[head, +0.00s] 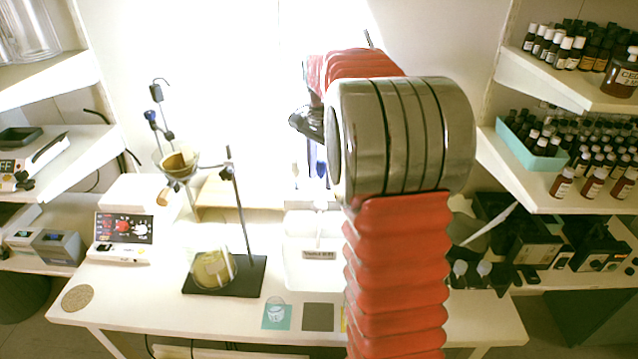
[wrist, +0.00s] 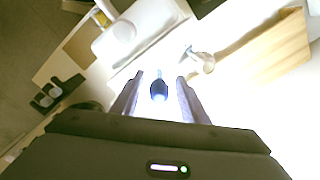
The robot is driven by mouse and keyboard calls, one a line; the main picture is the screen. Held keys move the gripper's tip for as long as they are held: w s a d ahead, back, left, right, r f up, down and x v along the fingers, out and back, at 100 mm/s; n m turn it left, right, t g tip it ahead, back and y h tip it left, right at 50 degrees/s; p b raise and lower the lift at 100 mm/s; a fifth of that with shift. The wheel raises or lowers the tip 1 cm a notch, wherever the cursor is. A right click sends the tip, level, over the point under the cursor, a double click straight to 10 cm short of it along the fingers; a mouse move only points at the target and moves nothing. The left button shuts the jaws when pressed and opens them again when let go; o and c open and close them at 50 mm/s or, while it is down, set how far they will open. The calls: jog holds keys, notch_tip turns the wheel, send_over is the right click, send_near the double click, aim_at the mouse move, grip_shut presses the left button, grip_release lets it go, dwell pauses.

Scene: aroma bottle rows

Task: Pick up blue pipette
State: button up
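The blue pipette (wrist: 158,90) shows in the wrist view as a dark blue bulb, seen nearly end-on. It lies between the two fingers of my gripper (wrist: 160,80), with bright gaps on both sides. The fingers are apart and do not appear to touch it. In the head view a narrow blue shape (head: 320,162) shows below the dark wrist, left of my arm. I cannot tell there whether it is the pipette or a finger. My arm hides much of the area behind it.
A white tray (head: 300,275) with a label sits on the white table. Left of it stands a black-based stand (head: 225,278) with a funnel and flask. A wooden board (wrist: 255,60) lies nearby. Shelves of brown bottles (head: 592,183) line the right. The table's front left is mostly clear.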

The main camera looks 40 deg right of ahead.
jog(key=shift+f, duration=0.45)
jog(key=c, duration=0.7)
